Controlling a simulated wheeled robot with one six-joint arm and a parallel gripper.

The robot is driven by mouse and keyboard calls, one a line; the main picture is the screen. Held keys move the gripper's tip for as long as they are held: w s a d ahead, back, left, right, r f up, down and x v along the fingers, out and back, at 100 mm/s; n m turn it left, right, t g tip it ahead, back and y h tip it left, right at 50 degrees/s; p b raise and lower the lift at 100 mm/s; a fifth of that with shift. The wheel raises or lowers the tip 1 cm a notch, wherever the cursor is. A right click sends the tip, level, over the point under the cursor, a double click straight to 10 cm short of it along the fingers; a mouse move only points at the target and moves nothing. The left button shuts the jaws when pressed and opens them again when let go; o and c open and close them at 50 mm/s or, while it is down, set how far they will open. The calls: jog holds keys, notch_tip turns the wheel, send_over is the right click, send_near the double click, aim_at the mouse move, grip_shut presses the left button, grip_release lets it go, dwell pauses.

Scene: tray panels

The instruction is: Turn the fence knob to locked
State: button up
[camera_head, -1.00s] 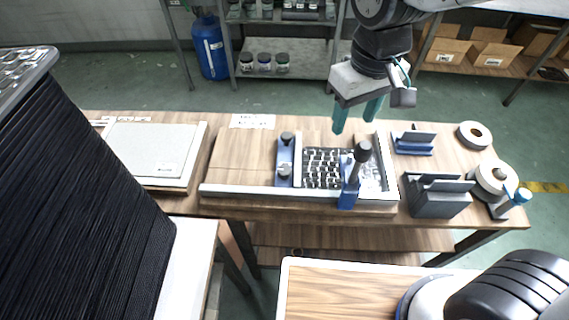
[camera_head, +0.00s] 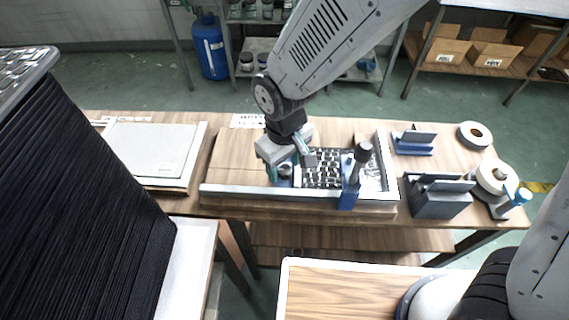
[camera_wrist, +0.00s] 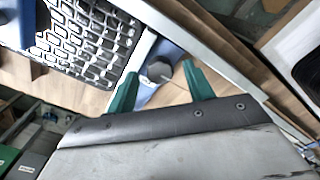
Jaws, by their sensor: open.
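The blue fence (camera_head: 285,184) stands at the left end of the black keyboard-like panel (camera_head: 320,170), mostly covered by my gripper. Its near knob (camera_head: 285,169) shows as a grey round cap. In the wrist view the knob (camera_wrist: 158,70) sits on the blue fence (camera_wrist: 170,50), between my green fingertips. My gripper (camera_head: 285,172) is open and points down around the knob, with a finger on either side. In the wrist view gaps show between the fingers and the cap. The fence's far knob is hidden behind my gripper. I cannot read any lock marking.
A blue toggle clamp (camera_head: 348,195) with an upright black handle stands right of the fence. A metal rail (camera_head: 290,192) runs along the tray's front. Grey and blue holders (camera_head: 438,197) and tape rolls (camera_head: 475,135) stand at the right. A pale flat panel (camera_head: 155,150) lies at the left.

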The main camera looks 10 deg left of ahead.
jog(key=shift+f, duration=0.25)
jog(key=c, duration=1)
